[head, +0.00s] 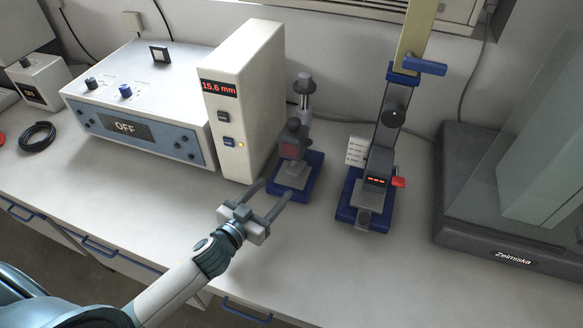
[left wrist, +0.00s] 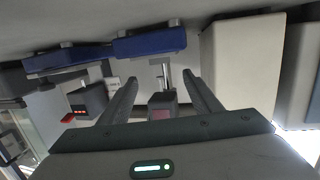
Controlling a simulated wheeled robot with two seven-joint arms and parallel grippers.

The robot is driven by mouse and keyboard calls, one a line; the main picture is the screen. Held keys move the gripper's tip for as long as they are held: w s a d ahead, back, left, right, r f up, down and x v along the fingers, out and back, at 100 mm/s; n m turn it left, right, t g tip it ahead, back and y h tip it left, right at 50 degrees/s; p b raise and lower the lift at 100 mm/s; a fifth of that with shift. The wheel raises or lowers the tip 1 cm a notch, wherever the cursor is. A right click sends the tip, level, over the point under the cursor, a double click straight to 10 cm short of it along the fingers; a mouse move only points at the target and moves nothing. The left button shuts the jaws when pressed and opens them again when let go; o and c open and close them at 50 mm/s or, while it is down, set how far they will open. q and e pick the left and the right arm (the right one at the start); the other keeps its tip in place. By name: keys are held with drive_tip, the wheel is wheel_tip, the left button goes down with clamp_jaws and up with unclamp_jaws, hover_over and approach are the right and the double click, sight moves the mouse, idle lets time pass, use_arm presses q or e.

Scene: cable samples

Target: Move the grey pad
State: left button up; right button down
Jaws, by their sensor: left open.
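A small grey block (head: 294,172) sits on the blue base (head: 313,180) of the middle instrument, below a dark grey head with a reddish face (head: 289,150). A second grey plate (head: 372,188) lies on the blue-based stand to the right. I cannot tell which of these is the grey pad. My left gripper (head: 276,188) is open and empty, with its two fingers reaching toward the front of the middle instrument. In the left wrist view, the reddish-faced head (left wrist: 162,113) shows between the open fingers (left wrist: 160,82). My right gripper is not in view.
A tall white unit reading 15.6 mm (head: 240,120) stands close left of the gripper, beside a box marked OFF (head: 135,115). A glass-walled device on a dark base (head: 490,215) stands at right. The front middle of the bench (head: 330,265) is clear.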

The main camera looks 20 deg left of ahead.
sight(294, 167)
use_arm(q)
drive_tip(key=x, duration=0.3)
drive_tip(key=shift+r+p, duration=0.15)
drive_tip(key=shift+p, duration=0.15)
drive_tip(key=p+x, duration=0.1)
drive_tip(key=x, duration=0.6)
drive_tip(key=shift+w, duration=0.2)
drive_tip(key=shift+w+d+f, duration=0.2)
drive_tip(key=shift+w, duration=0.35)
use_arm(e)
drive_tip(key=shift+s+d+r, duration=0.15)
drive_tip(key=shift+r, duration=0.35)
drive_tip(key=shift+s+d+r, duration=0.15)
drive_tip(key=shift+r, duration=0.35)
use_arm(q)
drive_tip(key=c, duration=1.1)
drive_tip(key=o, duration=1.1)
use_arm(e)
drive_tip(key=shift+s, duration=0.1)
use_arm(q)
drive_tip(key=shift+s, duration=0.1)
